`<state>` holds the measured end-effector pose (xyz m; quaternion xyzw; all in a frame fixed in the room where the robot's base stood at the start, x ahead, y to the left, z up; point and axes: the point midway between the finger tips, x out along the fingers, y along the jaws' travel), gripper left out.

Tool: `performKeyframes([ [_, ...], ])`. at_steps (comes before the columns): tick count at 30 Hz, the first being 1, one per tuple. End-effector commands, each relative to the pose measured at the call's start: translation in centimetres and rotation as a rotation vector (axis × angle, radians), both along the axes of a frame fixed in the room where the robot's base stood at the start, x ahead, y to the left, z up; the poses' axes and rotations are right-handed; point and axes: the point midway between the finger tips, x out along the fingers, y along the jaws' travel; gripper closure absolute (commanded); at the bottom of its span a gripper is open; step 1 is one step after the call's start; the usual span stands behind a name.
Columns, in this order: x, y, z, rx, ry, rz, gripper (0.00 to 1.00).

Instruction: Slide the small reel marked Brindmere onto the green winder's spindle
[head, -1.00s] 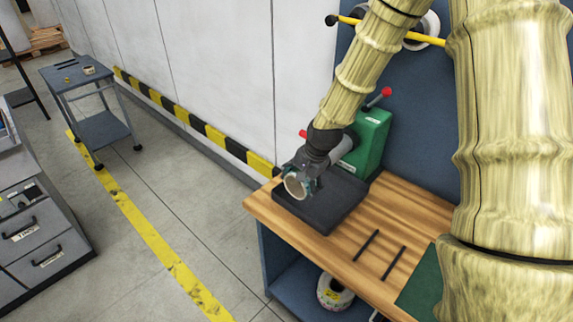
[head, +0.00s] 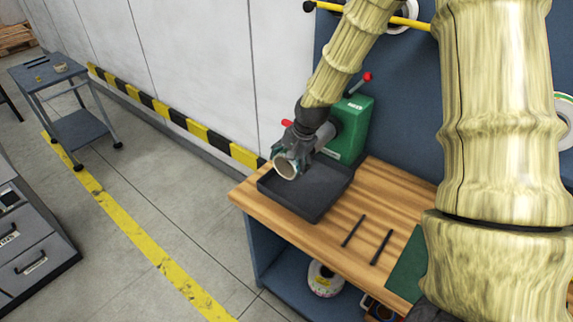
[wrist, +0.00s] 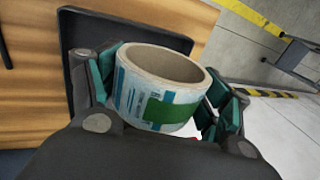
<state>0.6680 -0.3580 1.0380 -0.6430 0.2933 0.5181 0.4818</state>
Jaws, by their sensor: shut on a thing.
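My gripper (head: 292,155) is shut on a small reel (head: 286,167), held above the black tray at the left end of the bench. In the wrist view the reel (wrist: 140,106) sits between teal finger pads, its open core facing up in that picture. It has a white, blue and green printed label; I cannot read a name on it. The green winder (head: 350,128) stands behind the gripper on the bench, with a red-knobbed lever on top. A grey cylinder (head: 328,132), apparently its spindle, shows partly behind my gripper. The gap between reel and spindle is unclear.
The black tray (head: 310,208) on the wooden bench (head: 285,228) looks empty. Two dark bars (head: 380,247) lie on the bench near a green mat (head: 410,275). Other reels (head: 323,280) sit on the shelf below. A grey cart (head: 75,120) stands far left.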

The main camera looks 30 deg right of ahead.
Motion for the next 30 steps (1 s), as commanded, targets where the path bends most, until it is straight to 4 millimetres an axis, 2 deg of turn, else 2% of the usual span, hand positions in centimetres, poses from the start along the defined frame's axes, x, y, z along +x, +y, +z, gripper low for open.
performKeyframes([
  [30, 1.8, -4.3, 0.0, 0.001, -0.001, -0.002, 0.47],
])
